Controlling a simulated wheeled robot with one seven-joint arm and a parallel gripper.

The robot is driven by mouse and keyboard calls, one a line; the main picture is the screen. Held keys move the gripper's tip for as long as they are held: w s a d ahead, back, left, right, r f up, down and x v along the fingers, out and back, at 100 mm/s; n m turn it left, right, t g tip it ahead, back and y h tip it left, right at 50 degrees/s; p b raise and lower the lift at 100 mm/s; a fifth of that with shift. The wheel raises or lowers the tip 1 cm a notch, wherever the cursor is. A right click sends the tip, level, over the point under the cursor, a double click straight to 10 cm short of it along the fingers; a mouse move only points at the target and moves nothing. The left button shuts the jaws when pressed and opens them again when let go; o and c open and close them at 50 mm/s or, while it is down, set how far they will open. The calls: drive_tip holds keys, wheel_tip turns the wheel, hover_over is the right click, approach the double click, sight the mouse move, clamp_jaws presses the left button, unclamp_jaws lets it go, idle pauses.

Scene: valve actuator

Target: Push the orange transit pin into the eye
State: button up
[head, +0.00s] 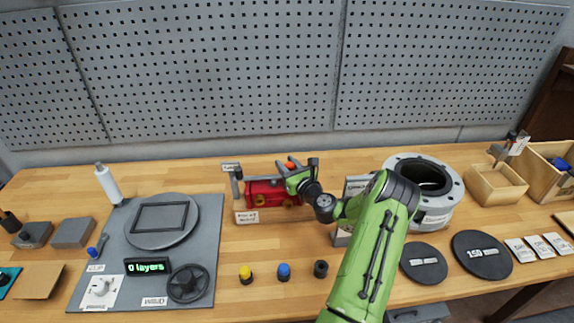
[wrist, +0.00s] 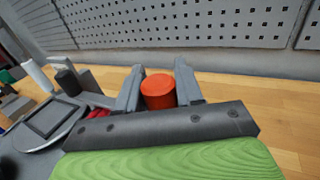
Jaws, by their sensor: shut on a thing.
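The orange transit pin (wrist: 158,92) shows as an orange-red round head between the two grey fingers of my gripper (wrist: 160,80) in the wrist view. My gripper is shut on it. In the head view a small orange spot of the pin (head: 290,165) shows at my gripper (head: 294,172), above the right part of the red actuator (head: 262,188). The eye cannot be made out; my gripper and arm cover that area. Whether the pin's tip is inside the eye cannot be told.
A grey post with a label (head: 236,186) stands at the actuator's left. Yellow, blue and black knobs (head: 284,272) stand in front. A flanged grey pipe piece (head: 434,208) stands right of my arm. A perforated grey wall (head: 240,70) rises behind.

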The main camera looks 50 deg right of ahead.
drive_tip(key=shift+f, duration=0.35)
drive_tip(key=o, duration=1.2)
drive_tip(key=shift+c, duration=0.2)
drive_tip(key=b+v, duration=0.3)
drive_tip(key=v, duration=1.2)
drive_tip(key=shift+s, duration=0.4)
drive_tip(key=shift+a, duration=0.15)
